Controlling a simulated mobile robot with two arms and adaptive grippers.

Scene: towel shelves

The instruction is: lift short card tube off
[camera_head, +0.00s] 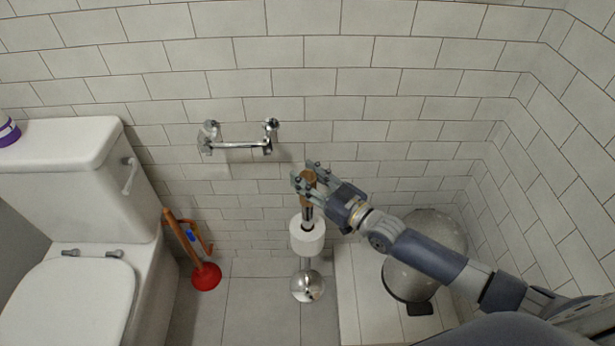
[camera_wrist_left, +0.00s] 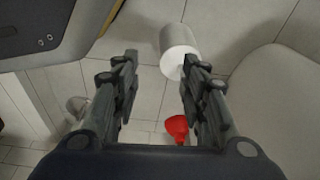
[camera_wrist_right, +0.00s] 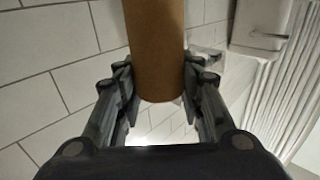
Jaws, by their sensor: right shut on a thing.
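The short card tube (camera_head: 308,185) is brown and sits upright between the fingers of my right gripper (camera_head: 312,178), which is shut on it. The tube also shows large in the right wrist view (camera_wrist_right: 156,50), between both fingers. Below it in the head view is a chrome stand with a post (camera_head: 307,213), a white paper roll (camera_head: 307,238) and a round base (camera_head: 307,286). Whether the tube still surrounds the post top is hard to tell. My left gripper (camera_wrist_left: 160,90) shows in the left wrist view, its fingers wide apart and nothing between them.
An empty-looking chrome wall holder (camera_head: 238,146) is left of the stand. A red plunger (camera_head: 205,276) stands by the white toilet (camera_head: 75,290). A bin (camera_head: 425,260) is at right beneath my right arm. A white roll (camera_wrist_left: 178,48) shows in the left wrist view.

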